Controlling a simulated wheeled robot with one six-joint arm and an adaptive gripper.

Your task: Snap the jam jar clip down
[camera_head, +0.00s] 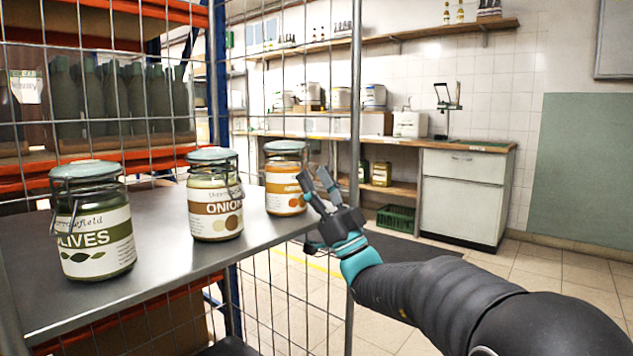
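Three glass clip jars with pale blue-green lids stand on a grey metal shelf (150,255). The rightmost jar (284,190), with an orange label, seems to be the jam jar; its label is too small to read fully. Its lid (285,146) sits on top. Its wire clip is not clear behind my fingers, and I cannot tell its position. My gripper (316,176) is just right of this jar, with two dark fingers pointing up and left, spread apart and with nothing between them. I cannot tell whether a fingertip touches the jar.
The onion jar (215,200) stands left of the jam jar, and the olives jar (92,225) further left, nearer me. Wire mesh and an upright post (354,150) bound the shelf. A white cabinet (461,200) stands behind; open tiled floor lies right.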

